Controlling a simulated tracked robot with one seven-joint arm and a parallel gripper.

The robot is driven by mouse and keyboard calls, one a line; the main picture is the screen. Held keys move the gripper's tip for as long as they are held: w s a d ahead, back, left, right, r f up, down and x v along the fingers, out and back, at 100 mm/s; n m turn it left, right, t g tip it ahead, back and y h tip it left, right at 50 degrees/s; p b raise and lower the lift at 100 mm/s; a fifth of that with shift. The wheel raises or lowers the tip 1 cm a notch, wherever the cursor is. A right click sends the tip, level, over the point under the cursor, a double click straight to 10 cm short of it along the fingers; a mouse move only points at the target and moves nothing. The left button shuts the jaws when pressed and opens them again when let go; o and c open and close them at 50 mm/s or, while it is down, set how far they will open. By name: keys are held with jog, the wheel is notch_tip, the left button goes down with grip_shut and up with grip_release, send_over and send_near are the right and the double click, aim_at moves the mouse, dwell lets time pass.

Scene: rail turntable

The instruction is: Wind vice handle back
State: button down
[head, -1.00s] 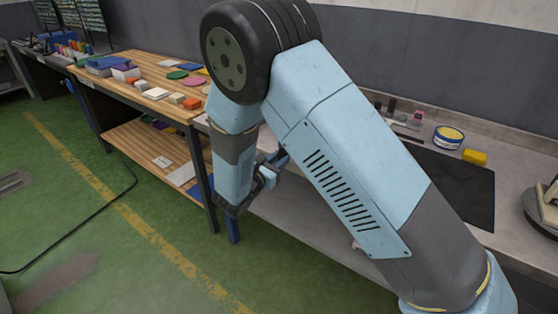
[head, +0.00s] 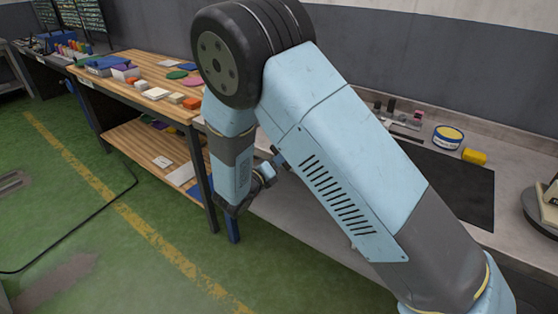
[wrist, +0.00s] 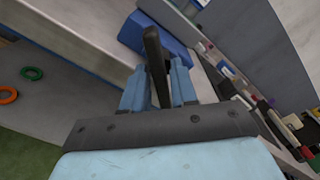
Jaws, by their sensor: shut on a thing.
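In the wrist view, my gripper (wrist: 158,90) has its two blue fingers on either side of the dark vice handle (wrist: 153,48). It is shut on this bar, which sticks up beyond the fingertips and looks tilted. The blue vice body (wrist: 178,45) lies just beyond, at the edge of the grey bench, partly hidden by the handle and fingers. In the head view, my arm covers the handle and most of the vice, and the grip itself cannot be made out.
A wooden table (head: 140,72) with coloured pieces stands to the left. The green floor is largely clear.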

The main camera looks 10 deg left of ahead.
jog(key=shift+a+n, duration=0.1)
jog(key=shift+n, duration=3.6)
jog(key=c, duration=1.2)
grip_release()
jog(key=shift+f, duration=0.1)
jog(key=shift+o, duration=0.4)
